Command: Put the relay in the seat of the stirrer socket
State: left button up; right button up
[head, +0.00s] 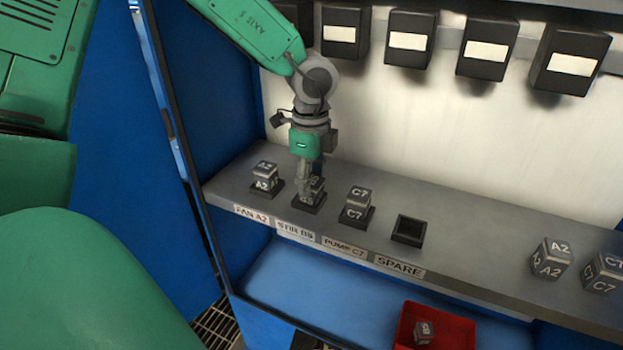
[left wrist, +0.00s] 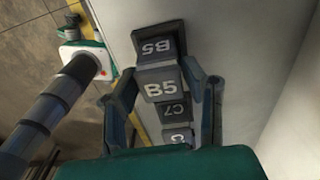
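The stirrer socket (head: 309,203) is a black square seat on the grey shelf behind the label STIR. A grey cube-shaped relay (head: 316,187) stands in or just above it, partly hidden by my left gripper (head: 305,190). In the left wrist view the relay (left wrist: 161,90) reads B5 on two faces and lies between the fingertips of my left gripper (left wrist: 160,75), which appear to touch its sides. Whether the relay is fully down in the seat cannot be told. My right gripper is not in view.
Relays stand in the fan socket (head: 266,178) and pump socket (head: 357,205) on either side. The spare socket (head: 409,230) is empty. Loose A2 (head: 551,259) and C7 (head: 604,272) relays stand at right. A red bin (head: 458,325) holds one relay.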

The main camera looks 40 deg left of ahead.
pick_arm(q)
jog(key=shift+o, duration=0.8)
jog(key=shift+a+f, duration=0.1)
jog(key=shift+a, duration=0.15)
jog(key=shift+w+a+f, duration=0.1)
jog(key=shift+a+f, duration=0.1)
jog(key=shift+a, duration=0.65)
jog(key=r, duration=0.2)
jog(key=d+r, duration=0.1)
jog(key=r, duration=0.4)
jog(key=shift+d+r, duration=0.15)
jog(key=shift+d, duration=0.2)
notch_tip(320, 180, up, 5)
jog(key=shift+a+r+p, duration=0.1)
jog(key=shift+a+p, duration=0.05)
jog(key=shift+p, duration=0.2)
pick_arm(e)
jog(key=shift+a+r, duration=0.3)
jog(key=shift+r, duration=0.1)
